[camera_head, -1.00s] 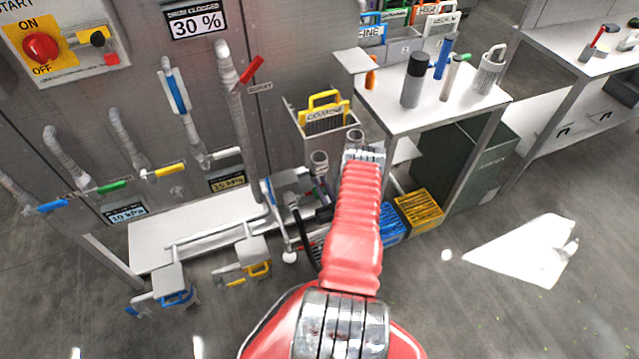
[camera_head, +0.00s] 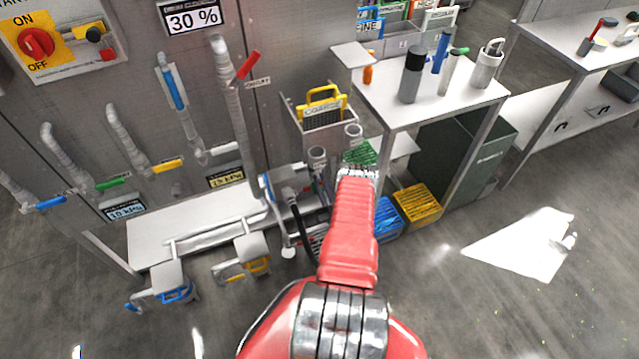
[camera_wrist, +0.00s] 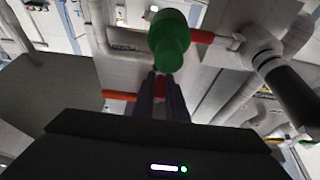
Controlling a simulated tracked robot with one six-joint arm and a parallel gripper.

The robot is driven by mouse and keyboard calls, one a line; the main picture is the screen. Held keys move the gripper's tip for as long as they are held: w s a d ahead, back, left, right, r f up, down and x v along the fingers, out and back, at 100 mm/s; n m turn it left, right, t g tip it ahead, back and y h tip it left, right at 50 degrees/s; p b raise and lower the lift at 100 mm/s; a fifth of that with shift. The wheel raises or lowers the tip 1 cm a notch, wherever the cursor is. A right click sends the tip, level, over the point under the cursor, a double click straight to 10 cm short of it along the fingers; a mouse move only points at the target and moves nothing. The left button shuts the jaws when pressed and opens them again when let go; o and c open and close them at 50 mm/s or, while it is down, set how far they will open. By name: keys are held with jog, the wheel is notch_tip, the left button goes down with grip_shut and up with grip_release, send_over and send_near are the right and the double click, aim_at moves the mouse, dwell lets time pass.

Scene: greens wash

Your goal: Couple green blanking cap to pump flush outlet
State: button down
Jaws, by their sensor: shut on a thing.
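The green blanking cap (camera_wrist: 169,45) shows in the wrist view at the top middle, at the tips of the dark fingers. My gripper (camera_wrist: 163,82) is shut on it. A red handle and grey pipework show behind the cap, and I see a clear contact with neither. In the head view my red arm hides the gripper and the cap. The pump (camera_head: 290,195), with a black hose, sits low beside the wall panel, left of my arm. I cannot make out which fitting is its flush outlet.
A green basket (camera_head: 360,153) lies just beyond my arm's end. Blue (camera_head: 388,216) and yellow (camera_head: 418,204) crates stand right of it. A table (camera_head: 460,98) with bottles stands behind. Floor at right is clear.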

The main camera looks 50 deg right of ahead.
jog(key=c, duration=1.8)
grip_release()
jog(key=shift+o, duration=0.2)
jog(key=shift+r, duration=0.1)
jog(key=shift+r, duration=4.8)
